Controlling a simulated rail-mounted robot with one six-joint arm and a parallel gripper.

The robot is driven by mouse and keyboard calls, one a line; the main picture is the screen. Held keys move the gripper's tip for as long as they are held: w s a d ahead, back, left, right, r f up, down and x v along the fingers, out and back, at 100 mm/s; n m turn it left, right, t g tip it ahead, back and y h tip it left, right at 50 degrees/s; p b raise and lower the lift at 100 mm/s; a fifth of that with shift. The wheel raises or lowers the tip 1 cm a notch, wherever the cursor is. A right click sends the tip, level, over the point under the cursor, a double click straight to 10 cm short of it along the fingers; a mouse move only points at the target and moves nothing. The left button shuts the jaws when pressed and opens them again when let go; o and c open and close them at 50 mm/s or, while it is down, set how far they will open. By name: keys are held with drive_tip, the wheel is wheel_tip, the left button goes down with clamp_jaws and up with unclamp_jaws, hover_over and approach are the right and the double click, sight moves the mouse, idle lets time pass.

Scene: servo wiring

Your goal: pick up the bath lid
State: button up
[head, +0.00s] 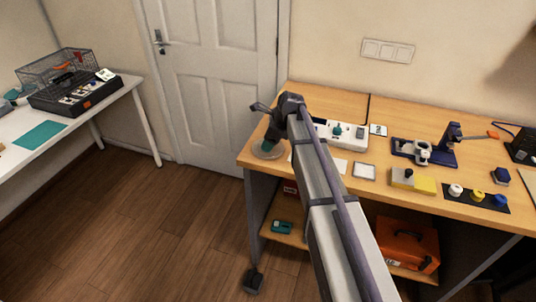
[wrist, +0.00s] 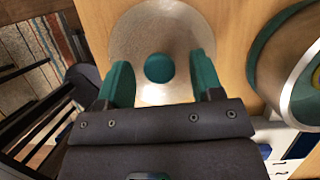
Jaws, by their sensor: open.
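The bath lid appears to be the pale round disc with a teal knob at its centre (wrist: 159,68), lying flat on the wooden bench top. In the head view the disc (head: 262,154) is near the bench's left end, partly hidden by my gripper (head: 270,137). In the wrist view my gripper (wrist: 161,62) is open, with its teal fingers on either side of the knob and a gap on both sides. Nothing is between the fingers except the view of the knob and disc. I cannot tell how high the fingertips are above the disc.
A round metallic thing with a teal rim (wrist: 262,55) stands close right of the disc in the wrist view. A white device (head: 345,137) is behind my arm. A microscope-like stand (head: 440,148) and a yellow block (head: 423,184) are farther right. The bench's left edge is close.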

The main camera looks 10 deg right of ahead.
drive_tip(key=shift+r, duration=0.1)
drive_tip(key=c, duration=1)
wheel_tip(320, 180, up, 10)
drive_tip(key=p, duration=1)
drive_tip(key=shift+r, duration=0.2)
